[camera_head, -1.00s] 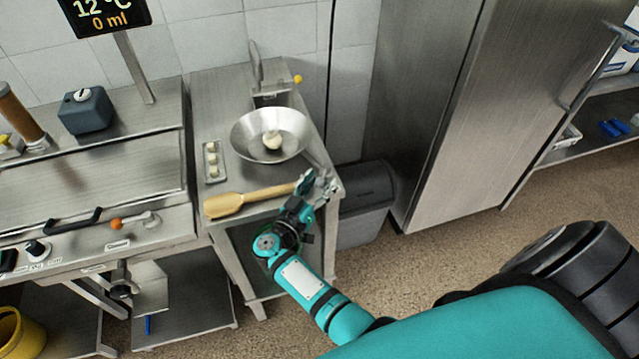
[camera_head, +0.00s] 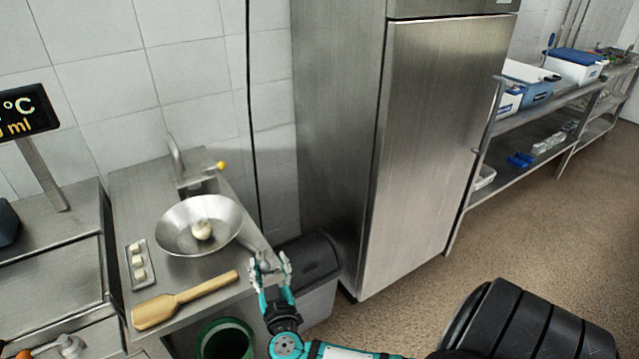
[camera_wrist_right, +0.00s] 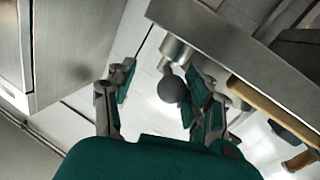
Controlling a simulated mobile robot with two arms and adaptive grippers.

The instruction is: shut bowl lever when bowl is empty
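The metal bowl (camera_head: 176,238) sits on the steel counter with a pale round lump (camera_head: 202,230) in it, so it is not empty. A small lever with a yellow knob (camera_head: 221,166) stands on the tap-like fitting behind the bowl. I cannot tell whether it is the bowl lever. My right gripper (camera_head: 270,268) is at the counter's front right corner, in front of the bowl and apart from its rim. Its fingers (camera_wrist_right: 158,88) are spread in the right wrist view. A grey round knob-like thing (camera_wrist_right: 171,89) shows beside one finger; contact is unclear.
A wooden paddle (camera_head: 185,298) lies along the counter's front, near my right gripper. A small tray (camera_head: 141,264) with pale pieces is left of the bowl. A grey bin (camera_head: 310,270) and tall steel fridge (camera_head: 430,130) stand to the right. A green bucket (camera_head: 226,338) is below.

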